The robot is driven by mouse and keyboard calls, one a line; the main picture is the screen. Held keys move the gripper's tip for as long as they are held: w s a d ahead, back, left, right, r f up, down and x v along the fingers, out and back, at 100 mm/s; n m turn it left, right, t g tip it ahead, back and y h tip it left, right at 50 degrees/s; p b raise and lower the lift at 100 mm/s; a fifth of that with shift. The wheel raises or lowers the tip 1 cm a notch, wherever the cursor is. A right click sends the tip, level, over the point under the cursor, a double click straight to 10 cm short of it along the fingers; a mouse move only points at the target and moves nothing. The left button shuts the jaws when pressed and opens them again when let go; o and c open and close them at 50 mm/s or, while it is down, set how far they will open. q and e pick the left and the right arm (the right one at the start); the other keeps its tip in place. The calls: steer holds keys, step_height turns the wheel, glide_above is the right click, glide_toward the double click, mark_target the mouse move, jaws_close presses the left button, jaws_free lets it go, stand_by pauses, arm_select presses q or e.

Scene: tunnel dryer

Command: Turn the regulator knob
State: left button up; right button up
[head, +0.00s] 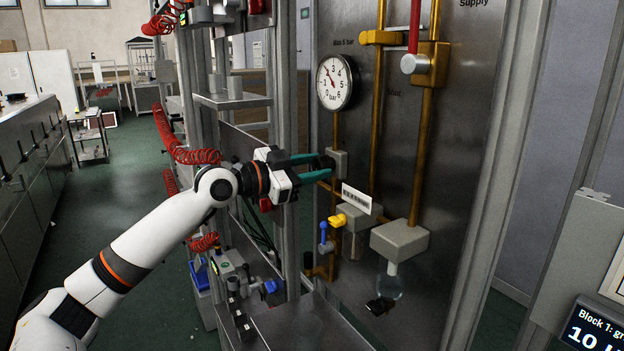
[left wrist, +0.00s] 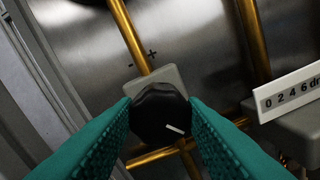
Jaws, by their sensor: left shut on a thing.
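The regulator knob (left wrist: 161,113) is black with a white pointer line, which in the left wrist view points to the lower right. It sits on a grey regulator body (left wrist: 158,79) on a brass pipe, with minus and plus marks on the panel beside it. My left gripper (head: 327,168) reaches the regulator from the left, and its teal fingers are shut on the knob from both sides, as the left wrist view (left wrist: 160,120) shows. In the head view the fingers mostly hide the knob. The gauge (head: 335,82) above has a white face marked in bar. My right gripper is not in view.
Metal frame posts and red coiled hoses (head: 190,155) stand to the left. A screen (head: 597,327) is at lower right.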

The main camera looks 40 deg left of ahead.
arm_select(q)
steer(key=m+b, duration=0.1)
steer(key=m, duration=0.2)
steer(key=m+b, duration=0.1)
steer(key=m, duration=0.1)
steer(key=shift+m, duration=0.3)
steer(key=m+b, duration=0.1)
steer(key=m, duration=0.2)
steer(key=shift+d+m+b, duration=0.1)
steer(key=shift+m+b, duration=0.4)
steer(key=shift+m, duration=1.4)
steer(key=o, duration=1)
